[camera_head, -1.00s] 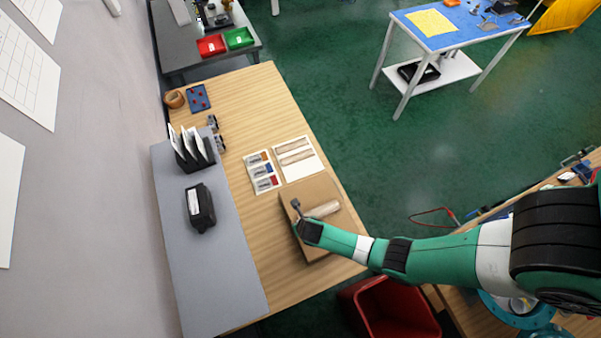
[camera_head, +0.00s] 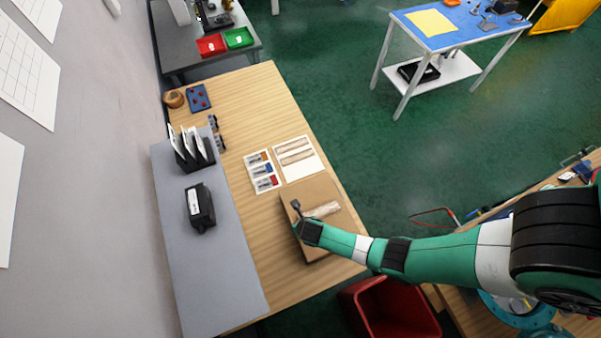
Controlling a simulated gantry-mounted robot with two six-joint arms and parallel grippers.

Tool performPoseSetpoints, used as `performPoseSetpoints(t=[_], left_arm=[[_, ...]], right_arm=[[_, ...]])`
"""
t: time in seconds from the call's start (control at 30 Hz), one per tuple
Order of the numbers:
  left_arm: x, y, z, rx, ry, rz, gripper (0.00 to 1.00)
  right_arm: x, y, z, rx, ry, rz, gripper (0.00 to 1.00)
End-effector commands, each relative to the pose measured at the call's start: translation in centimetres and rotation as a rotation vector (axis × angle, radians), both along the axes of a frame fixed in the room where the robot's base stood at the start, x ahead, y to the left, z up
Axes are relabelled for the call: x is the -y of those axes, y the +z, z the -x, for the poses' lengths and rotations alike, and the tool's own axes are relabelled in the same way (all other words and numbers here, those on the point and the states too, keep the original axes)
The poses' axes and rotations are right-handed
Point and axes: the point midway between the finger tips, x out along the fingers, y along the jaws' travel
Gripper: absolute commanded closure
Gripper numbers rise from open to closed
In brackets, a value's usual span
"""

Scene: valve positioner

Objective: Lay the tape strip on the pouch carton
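The pouch carton (camera_head: 322,190) is a flat brown box near the right front edge of the wooden table. A pale tan tape strip (camera_head: 323,209) lies across its top, right next to my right gripper (camera_head: 298,212). My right gripper is over the left part of the carton, and its arm comes in from the right. Its fingers are small and partly hidden, so I cannot tell whether they are open or touch the strip. Two similar strips (camera_head: 294,151) lie on a white sheet behind the carton. My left gripper is not in view.
A card with several small coloured items (camera_head: 262,172) lies behind and left of the carton. A red bin (camera_head: 385,305) stands below the front right edge.

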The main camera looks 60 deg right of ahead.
Motion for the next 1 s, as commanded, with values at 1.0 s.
performPoseSetpoints(t=[1.0], left_arm=[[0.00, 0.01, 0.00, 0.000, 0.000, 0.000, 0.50]], right_arm=[[-0.01, -0.19, 0.01, 0.000, 0.000, 0.000, 0.64]])
